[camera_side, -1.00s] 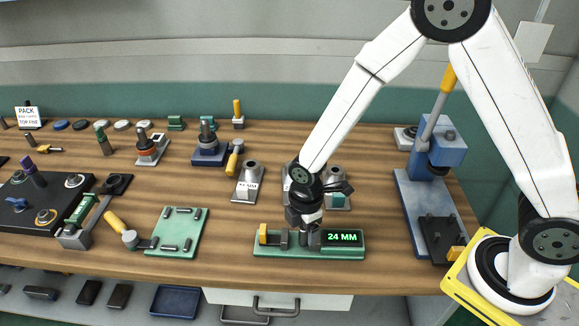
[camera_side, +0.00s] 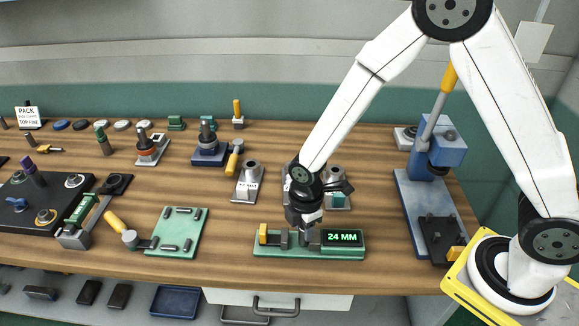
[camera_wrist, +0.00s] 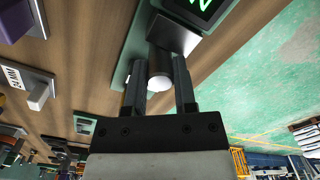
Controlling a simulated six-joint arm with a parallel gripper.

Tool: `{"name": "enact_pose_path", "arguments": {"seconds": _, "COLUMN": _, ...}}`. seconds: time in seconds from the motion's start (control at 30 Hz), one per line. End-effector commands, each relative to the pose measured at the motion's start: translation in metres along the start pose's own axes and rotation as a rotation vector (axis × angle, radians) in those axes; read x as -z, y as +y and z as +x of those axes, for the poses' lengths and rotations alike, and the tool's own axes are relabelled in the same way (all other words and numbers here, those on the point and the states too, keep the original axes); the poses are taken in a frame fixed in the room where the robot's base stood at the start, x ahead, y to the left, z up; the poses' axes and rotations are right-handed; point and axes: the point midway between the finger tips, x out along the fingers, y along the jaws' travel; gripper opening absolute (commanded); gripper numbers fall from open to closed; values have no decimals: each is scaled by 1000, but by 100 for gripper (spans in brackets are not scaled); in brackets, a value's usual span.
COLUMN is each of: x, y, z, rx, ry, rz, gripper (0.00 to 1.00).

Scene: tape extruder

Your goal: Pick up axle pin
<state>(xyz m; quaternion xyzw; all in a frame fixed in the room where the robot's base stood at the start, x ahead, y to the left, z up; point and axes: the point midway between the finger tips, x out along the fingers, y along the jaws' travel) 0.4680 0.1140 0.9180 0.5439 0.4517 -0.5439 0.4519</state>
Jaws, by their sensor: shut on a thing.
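The axle pin (camera_wrist: 159,66) is a short grey cylinder with a pale round end, seen between my fingers in the wrist view. My gripper (camera_wrist: 158,88) is shut on it. In the side view my gripper (camera_side: 304,226) is just above the green gauge (camera_side: 275,251), between its yellow-ended left part and the display reading "24 MM" (camera_side: 342,238). The pin is mostly hidden there by my fingers and the gauge. I cannot tell whether the pin still touches the gauge.
A green plate (camera_side: 176,238) with several small dark pins lies to the left. A grey holder (camera_side: 248,182) stands behind the gauge. A blue press (camera_side: 431,190) with a yellow handle stands at right. The wood between the plate and the gauge is clear.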

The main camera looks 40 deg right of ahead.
Motion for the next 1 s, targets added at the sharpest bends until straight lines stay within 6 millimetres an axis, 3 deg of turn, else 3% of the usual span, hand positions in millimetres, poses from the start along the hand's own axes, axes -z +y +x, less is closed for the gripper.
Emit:
{"name": "enact_pose_path", "arguments": {"seconds": 0.4, "x": 0, "y": 0, "z": -32, "rx": -3, "ry": 2, "rz": 0, "gripper": 0}}
{"name": "enact_pose_path", "arguments": {"seconds": 1.0, "x": -23, "y": -51, "z": -93, "rx": -2, "ry": 1, "rz": 0, "gripper": 0}}
